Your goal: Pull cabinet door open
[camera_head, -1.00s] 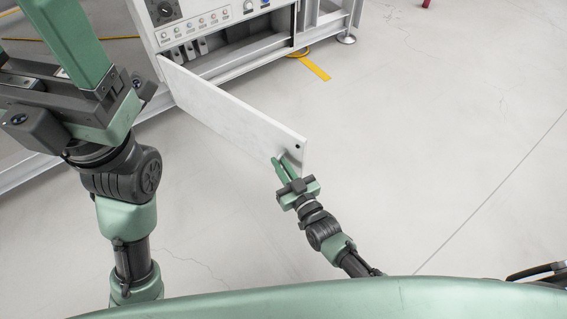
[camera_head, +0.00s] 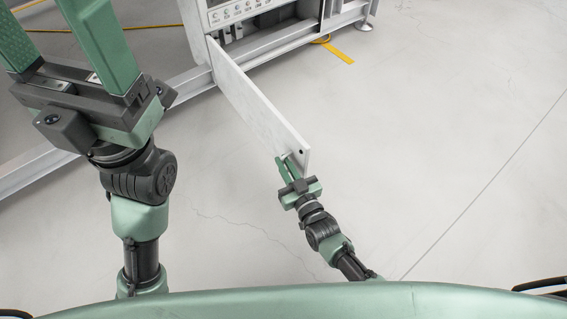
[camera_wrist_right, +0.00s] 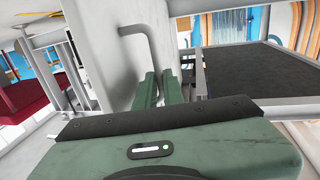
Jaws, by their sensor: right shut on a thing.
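The white cabinet door (camera_head: 250,98) stands swung out from the cabinet (camera_head: 248,12), well open, with its free end near my right gripper (camera_head: 287,167). The right gripper is shut on the door's handle near that free end. In the right wrist view a grey bent-bar handle (camera_wrist_right: 148,40) runs down from the door panel (camera_wrist_right: 95,35) to between the green fingers (camera_wrist_right: 160,90); the exact grip is partly hidden. My left gripper (camera_head: 68,45) is large at the upper left, its two green fingers apart and empty, away from the door.
A row of knobs shows on the cabinet's front. A metal floor rail (camera_head: 45,165) runs along the left, behind my left arm. A yellow floor strip (camera_head: 338,50) lies beyond the door. The floor to the right is clear.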

